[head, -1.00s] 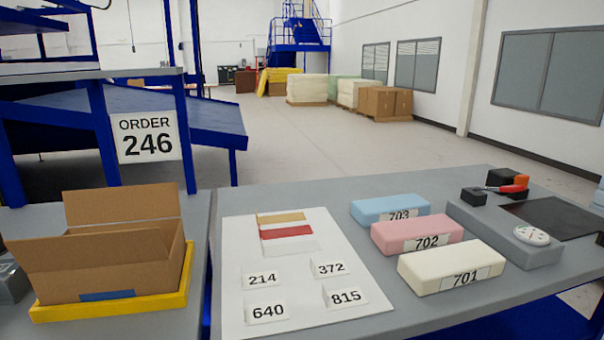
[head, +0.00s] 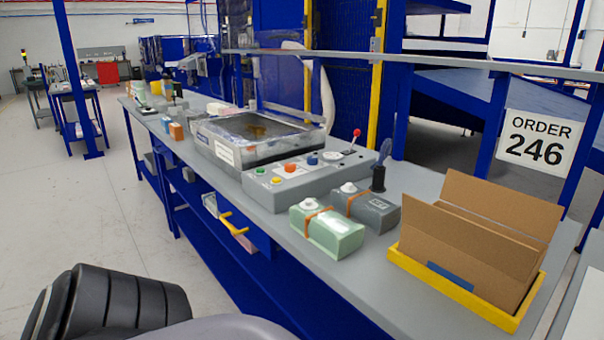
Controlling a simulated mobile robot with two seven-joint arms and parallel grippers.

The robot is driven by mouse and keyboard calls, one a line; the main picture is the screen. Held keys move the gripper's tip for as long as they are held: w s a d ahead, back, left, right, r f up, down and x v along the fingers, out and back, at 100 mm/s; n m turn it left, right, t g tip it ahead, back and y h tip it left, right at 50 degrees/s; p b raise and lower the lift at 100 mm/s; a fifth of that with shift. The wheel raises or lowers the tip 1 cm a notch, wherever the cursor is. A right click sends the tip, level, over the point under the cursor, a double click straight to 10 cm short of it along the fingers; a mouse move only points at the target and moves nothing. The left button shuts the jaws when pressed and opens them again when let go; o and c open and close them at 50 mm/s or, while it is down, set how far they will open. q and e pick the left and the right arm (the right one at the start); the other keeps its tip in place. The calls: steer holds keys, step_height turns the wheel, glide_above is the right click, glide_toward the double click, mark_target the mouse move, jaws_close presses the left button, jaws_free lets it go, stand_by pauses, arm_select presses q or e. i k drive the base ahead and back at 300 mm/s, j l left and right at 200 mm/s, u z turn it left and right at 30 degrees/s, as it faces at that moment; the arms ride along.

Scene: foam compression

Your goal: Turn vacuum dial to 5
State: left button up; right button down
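The grey control box (head: 298,180) stands on the long bench, mid-picture, in front of a clear-lidded tray machine. Its top carries green, yellow and orange buttons, a blue knob (head: 312,160), a round white dial face (head: 332,156) and a red-tipped lever (head: 356,134). I cannot read any numbers on the dial, nor tell which control is the vacuum dial. Neither gripper is in view. A black ribbed part and a grey curved part at the bottom left look like my own body.
Right of the control box are a green strapped block (head: 327,232), a dark grey strapped block (head: 366,208) and an open cardboard box (head: 480,240) in a yellow tray (head: 452,299). The lidded machine (head: 255,138) is behind the control box. Open floor (head: 130,225) lies at the left.

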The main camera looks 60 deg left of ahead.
mark_target(312, 160)
steer(key=u, duration=1.85)
steer(key=j+z, duration=0.15)
steer(key=z, duration=0.25)
steer(key=i+j+z, duration=0.1)
steer(key=z, duration=0.35)
steer(key=j+z, duration=0.45)
steer(key=j, duration=0.35)
steer(key=j+z, duration=0.1)
steer(key=j, duration=0.45)
steer(key=k+j, duration=0.1)
steer(key=j, duration=0.4)
steer(key=k+j+z, duration=0.15)
steer(key=j, duration=0.4)
steer(key=i, duration=0.05)
